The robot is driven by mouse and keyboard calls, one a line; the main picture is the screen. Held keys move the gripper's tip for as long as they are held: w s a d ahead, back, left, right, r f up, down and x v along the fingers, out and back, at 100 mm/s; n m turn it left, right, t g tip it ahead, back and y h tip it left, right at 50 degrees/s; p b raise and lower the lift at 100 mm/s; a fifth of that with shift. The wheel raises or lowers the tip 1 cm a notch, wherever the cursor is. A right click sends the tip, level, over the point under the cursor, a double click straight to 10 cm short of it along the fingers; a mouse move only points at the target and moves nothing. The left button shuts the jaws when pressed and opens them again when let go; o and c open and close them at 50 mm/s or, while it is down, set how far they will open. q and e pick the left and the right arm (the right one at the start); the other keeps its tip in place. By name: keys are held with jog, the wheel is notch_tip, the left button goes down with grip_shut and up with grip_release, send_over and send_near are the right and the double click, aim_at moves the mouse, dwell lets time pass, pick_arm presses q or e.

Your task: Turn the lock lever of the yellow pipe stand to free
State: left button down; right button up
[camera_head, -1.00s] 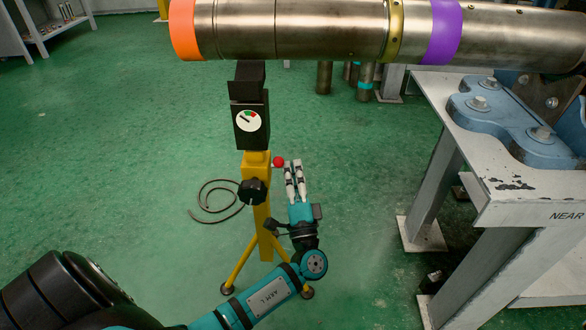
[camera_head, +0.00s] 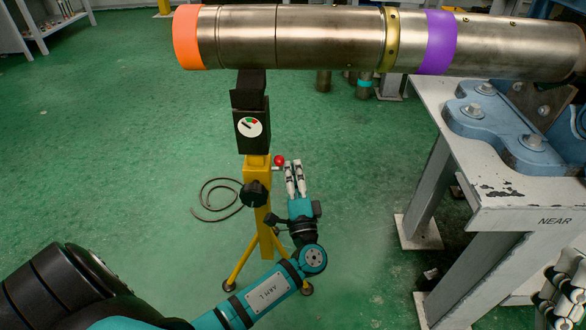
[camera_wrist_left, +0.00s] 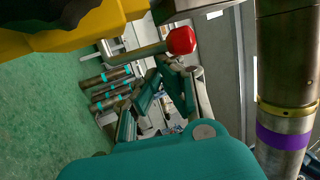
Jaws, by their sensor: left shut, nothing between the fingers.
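The yellow pipe stand (camera_head: 256,175) stands on the floor on a tripod, with a black head carrying a round dial (camera_head: 250,127) with green and red marks. The lock lever is a short rod ending in a red ball knob (camera_head: 280,160), sticking out right of the post. It also shows in the left wrist view as a red knob (camera_wrist_left: 181,40). My left gripper (camera_head: 294,163) is shut and empty, its fingertips just right of the knob. Whether they touch it, I cannot tell. What seem to be my right gripper's fingers (camera_head: 562,290) show partly at the lower right edge.
A large steel pipe (camera_head: 320,38) with orange, yellow and purple bands lies across above the stand head. A grey bench (camera_head: 500,205) with blue vise parts stands at the right.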

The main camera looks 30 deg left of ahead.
jog(key=w+f+g+h+p, duration=0.2)
jog(key=w+f+g+p, duration=0.1)
jog(key=w+f+g, duration=0.45)
pick_arm(q)
jog(key=shift+w+a+r+m+g+h+p, duration=0.25)
jog(key=shift+w+r+g+h+p, duration=0.1)
jog(key=shift+g+h+p, duration=0.3)
jog(key=shift+w+a+r+m+g+h+p, duration=0.15)
jog(key=shift+w+a+r+g+h+p, duration=0.2)
jog(key=shift+h+p, duration=0.4)
pick_arm(e)
notch_tip(320, 180, down, 15)
jog(key=s+d+g+h, duration=0.2)
jog(key=g+h, duration=0.1)
jog(key=g, duration=0.5)
jog(key=shift+s+r+m+h, duration=0.15)
jog(key=shift+r+m+h, duration=0.05)
jog(key=shift+m+h, duration=0.1)
pick_arm(q)
jog(key=shift+d, duration=0.1)
pick_arm(e)
jog(key=shift+s+f+g, duration=0.15)
jog(key=shift+f+g, duration=0.05)
jog(key=shift+g, duration=0.15)
